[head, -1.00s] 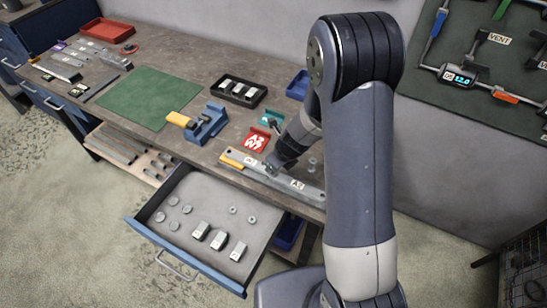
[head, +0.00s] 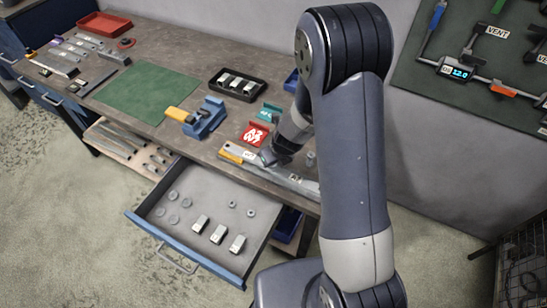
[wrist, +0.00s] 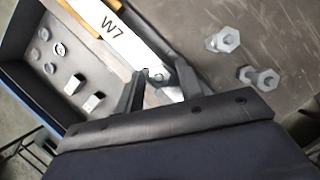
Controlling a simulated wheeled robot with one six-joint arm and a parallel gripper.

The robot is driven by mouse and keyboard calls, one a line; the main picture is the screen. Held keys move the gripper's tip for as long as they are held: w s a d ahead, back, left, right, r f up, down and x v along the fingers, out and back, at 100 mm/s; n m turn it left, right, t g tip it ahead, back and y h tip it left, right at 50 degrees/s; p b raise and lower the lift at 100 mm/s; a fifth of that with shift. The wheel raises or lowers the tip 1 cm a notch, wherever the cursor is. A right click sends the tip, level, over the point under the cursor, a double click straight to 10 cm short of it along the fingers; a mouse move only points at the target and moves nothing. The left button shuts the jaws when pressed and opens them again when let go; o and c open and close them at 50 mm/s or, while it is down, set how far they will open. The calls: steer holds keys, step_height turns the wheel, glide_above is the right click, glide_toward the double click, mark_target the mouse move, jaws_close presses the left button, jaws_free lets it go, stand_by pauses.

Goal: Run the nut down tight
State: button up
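The grey bracket bar (head: 306,188) lies along the bench's front edge; its W7 label (wrist: 112,25) shows in the wrist view. My gripper (head: 268,160) is low over the bar, beside the label. In the wrist view my gripper (wrist: 160,72) has its two fingers apart, with small metal hardware (wrist: 152,77) between them, seemingly the nut on its bolt. I see gaps beside it, so the fingers do not look closed on it. How far down the nut sits cannot be told.
An open drawer (head: 165,240) below the bench holds several washers and metal blocks. A blue vise (head: 205,118), a red card holder (head: 255,134) and a black tray (head: 237,84) stand behind. The green mat (head: 145,92) is clear.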

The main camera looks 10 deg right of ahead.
stand_by(0.3)
steer(key=shift+w+f+n+b, duration=0.1)
steer(key=shift+f+n+b, duration=0.1)
steer(key=shift+n+b, duration=0.5)
steer(key=n+b, duration=0.2)
steer(key=n+g+y+b, duration=0.1)
steer(key=n+b, duration=0.1)
steer(key=shift+r+y, duration=0.1)
steer(key=shift+y, duration=0.2)
steer(key=n+g+b, duration=0.1)
steer(key=n, duration=0.1)
steer(key=shift+n, duration=0.4)
steer(key=n, duration=0.2)
steer(key=n+g, duration=0.1)
steer(key=shift+r+n+g+y, duration=0.1)
steer(key=shift+n+g+y, duration=0.2)
steer(key=shift+n+y, duration=0.1)
steer(key=n+g, duration=0.2)
steer(key=n, duration=0.3)
steer(key=shift+n, duration=0.3)
steer(key=n+g+h, duration=0.1)
steer(key=n, duration=0.2)
steer(key=n+g+h+p, duration=0.1)
steer(key=n, duration=0.2)
